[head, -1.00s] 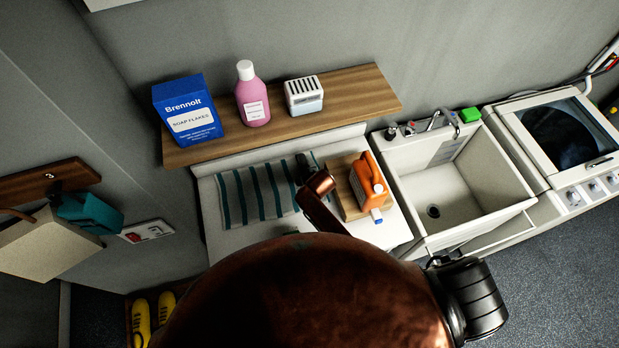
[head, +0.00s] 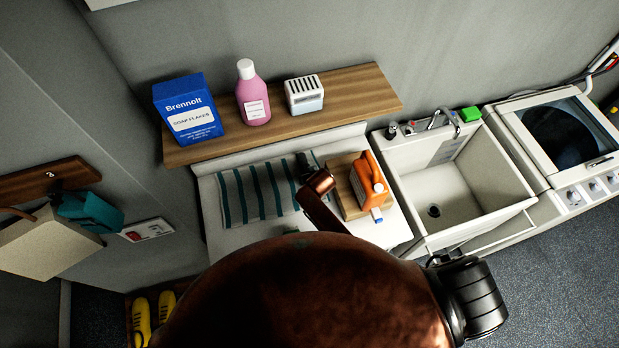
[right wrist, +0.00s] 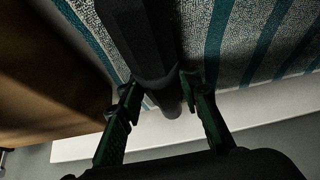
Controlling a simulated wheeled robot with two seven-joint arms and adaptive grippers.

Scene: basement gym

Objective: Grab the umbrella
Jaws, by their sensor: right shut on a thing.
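A long, dark, faceted thing, which looks like the folded umbrella (right wrist: 138,35), runs down from the top of the right wrist view over the striped towel (right wrist: 235,40). My right gripper (right wrist: 159,90) has its two dark green fingers on either side of its rounded lower end and is shut on it. In the head view a large copper-coloured part of my arm covers the lower middle, and I cannot make out the right gripper there. The striped towel (head: 250,195) lies on the white top, left of an orange bottle. My left gripper is not in view.
A wooden shelf (head: 350,95) above carries a blue soap box (head: 187,110), a pink bottle (head: 253,95) and a white slotted box (head: 304,95). The orange bottle (head: 368,180) stands on a wooden board beside the sink (head: 440,190). A washer (head: 560,130) is at right.

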